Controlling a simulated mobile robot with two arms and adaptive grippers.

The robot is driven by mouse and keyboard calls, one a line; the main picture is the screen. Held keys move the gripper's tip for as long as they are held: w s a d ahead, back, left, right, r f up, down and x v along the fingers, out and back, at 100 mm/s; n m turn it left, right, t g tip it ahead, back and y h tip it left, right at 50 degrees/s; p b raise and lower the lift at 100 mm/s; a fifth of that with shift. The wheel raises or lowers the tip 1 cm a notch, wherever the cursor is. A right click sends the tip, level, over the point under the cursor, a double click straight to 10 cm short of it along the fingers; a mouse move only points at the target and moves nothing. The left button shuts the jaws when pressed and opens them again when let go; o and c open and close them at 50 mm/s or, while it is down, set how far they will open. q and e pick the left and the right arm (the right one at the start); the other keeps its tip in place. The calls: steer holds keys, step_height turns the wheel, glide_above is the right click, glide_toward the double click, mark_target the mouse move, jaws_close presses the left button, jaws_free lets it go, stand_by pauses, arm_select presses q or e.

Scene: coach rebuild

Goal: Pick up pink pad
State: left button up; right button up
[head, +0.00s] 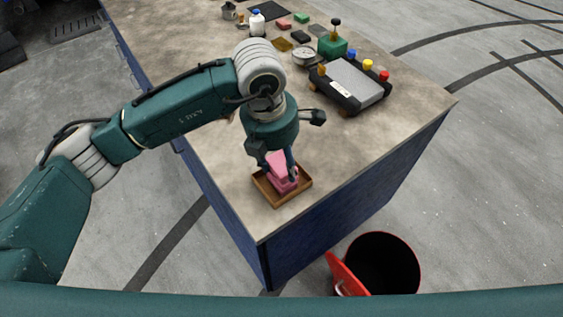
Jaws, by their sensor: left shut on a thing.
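The pink pad (280,168) is at a small brown tray (266,193) near the front corner of the workbench. My left gripper (278,173) reaches down from above with its fingers on either side of the pad, shut on it. The pad is partly hidden by the fingers. I cannot tell whether it is clear of the tray floor. My right gripper does not show.
A black and grey device (350,85) with coloured knobs stands right of the arm. A green block (332,47), a gauge (304,57), a white bottle (257,22) and several small pads lie farther back. A red bin (383,264) stands on the floor.

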mark_target(281, 165)
arm_select(q)
step_height(281, 165, up, 20)
steer(key=b, duration=0.4)
steer(key=shift+f, duration=0.1)
steer(key=shift+c, duration=0.2)
